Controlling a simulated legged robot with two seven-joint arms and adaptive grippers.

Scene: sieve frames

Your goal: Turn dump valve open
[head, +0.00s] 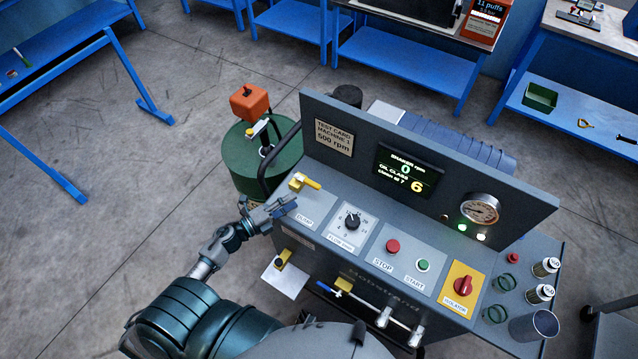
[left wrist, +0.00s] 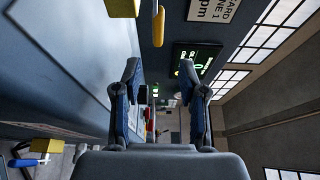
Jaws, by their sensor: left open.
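The dump valve is a yellow lever handle (head: 306,183) at the left end of the grey console top, above the "DUMP" label. Its yellow body (left wrist: 123,8) and lever (left wrist: 158,26) show at the top edge of the left wrist view, partly cut off. My left gripper (head: 287,207) is just below and left of the valve in the head view, apart from it. In the left wrist view my left gripper (left wrist: 160,82) has its fingers spread with nothing between them. My right gripper is not in view.
The console carries a black knob (head: 352,221), a red stop button (head: 393,246), a green start button (head: 423,265) and a red isolator switch (head: 463,284). Its upright panel (head: 343,164) stands behind the valve. A green drum (head: 240,165) stands to the left.

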